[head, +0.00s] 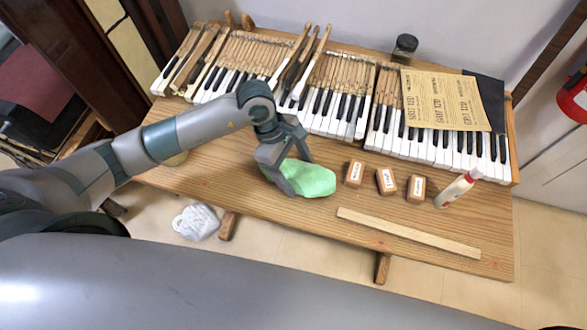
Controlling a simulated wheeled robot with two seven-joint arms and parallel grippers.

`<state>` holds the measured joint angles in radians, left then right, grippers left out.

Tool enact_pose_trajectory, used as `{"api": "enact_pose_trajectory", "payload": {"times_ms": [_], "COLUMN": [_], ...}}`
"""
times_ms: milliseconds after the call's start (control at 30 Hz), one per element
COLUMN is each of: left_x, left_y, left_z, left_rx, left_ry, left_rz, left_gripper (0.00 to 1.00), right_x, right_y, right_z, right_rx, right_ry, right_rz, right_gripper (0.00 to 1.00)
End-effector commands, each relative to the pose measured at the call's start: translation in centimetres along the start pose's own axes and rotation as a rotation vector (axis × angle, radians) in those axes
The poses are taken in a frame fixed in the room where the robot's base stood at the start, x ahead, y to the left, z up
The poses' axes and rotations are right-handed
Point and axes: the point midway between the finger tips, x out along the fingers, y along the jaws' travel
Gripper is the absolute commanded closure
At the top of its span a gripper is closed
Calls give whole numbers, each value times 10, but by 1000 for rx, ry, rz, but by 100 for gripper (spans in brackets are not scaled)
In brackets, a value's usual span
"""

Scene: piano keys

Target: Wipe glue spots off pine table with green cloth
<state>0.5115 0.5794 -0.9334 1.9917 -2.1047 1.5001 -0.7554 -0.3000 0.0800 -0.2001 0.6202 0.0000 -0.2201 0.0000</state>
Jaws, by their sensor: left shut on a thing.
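The green cloth (311,179) lies bunched on the pine table (215,178), left of the small wooden blocks. My left gripper (287,180) reaches down from the left and is shut on the cloth's left part. The cloth appears to touch the table top. No glue spots can be made out clearly; any under the cloth or arm are hidden. My right gripper is not in view.
Piano keys (345,105) fill the table's back, with a printed sheet (440,98) and a dark jar (404,46). Several labelled blocks (386,181), a glue bottle (457,188) and a wooden strip (408,233) lie to the right.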

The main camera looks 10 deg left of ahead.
Motion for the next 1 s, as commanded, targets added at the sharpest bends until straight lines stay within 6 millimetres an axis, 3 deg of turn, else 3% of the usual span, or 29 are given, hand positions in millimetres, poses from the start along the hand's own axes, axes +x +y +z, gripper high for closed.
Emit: {"api": "enact_pose_trajectory", "payload": {"times_ms": [267, 733, 1000], "left_x": [2, 12, 12], "left_y": [-1, 5, 6], "left_z": [1, 29, 32], "left_rx": [0, 1, -1], "left_ry": [-1, -1, 0], "left_rz": [-3, -3, -2], "left_gripper": [50, 50, 50], "right_x": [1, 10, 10], "right_y": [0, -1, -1], "right_z": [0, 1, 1], "right_rx": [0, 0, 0], "right_ry": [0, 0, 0], "right_rz": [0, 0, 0], "right_gripper": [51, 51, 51]}}
